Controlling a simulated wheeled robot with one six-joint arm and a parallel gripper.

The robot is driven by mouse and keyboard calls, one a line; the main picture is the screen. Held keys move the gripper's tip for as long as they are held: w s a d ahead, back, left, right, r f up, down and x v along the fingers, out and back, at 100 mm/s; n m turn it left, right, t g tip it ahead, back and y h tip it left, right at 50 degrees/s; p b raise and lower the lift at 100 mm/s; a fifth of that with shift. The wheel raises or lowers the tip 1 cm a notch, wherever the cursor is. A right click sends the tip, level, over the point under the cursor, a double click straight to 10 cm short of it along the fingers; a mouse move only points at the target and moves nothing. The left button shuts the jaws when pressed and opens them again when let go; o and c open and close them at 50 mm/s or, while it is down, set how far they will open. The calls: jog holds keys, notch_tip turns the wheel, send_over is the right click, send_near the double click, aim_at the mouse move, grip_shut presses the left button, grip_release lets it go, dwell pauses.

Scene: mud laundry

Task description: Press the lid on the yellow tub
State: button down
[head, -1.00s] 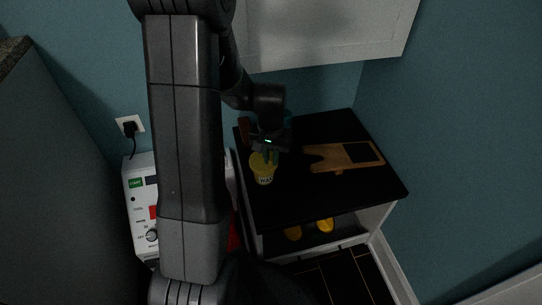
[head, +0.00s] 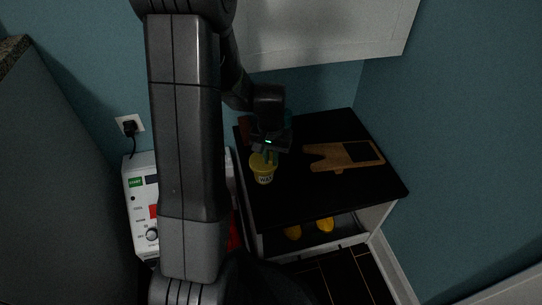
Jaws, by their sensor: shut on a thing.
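The yellow tub (head: 264,179) stands upright near the left front part of the black counter, with a pale label with dark lettering on its side. Its yellow lid (head: 258,163) is at the tub's top; whether it is seated all round is too small to tell. My gripper (head: 270,157) points down at the lid from above and is shut on it. The fingers hide part of the lid's far right side.
A wooden board (head: 345,156) lies on the black counter (head: 310,195) to the right. A brown block (head: 244,130) and a teal thing stand behind my gripper. Yellow things (head: 325,225) sit on the shelf below. A white machine (head: 141,205) is at left.

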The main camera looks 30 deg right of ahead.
jog(key=shift+f, duration=0.55)
dwell(1.1)
jog(key=c, duration=0.9)
grip_release()
jog(key=shift+o, duration=0.2)
jog(key=shift+r+p, duration=3.05)
jog(key=shift+r, duration=1)
jog(key=shift+c, duration=0.2)
grip_shut()
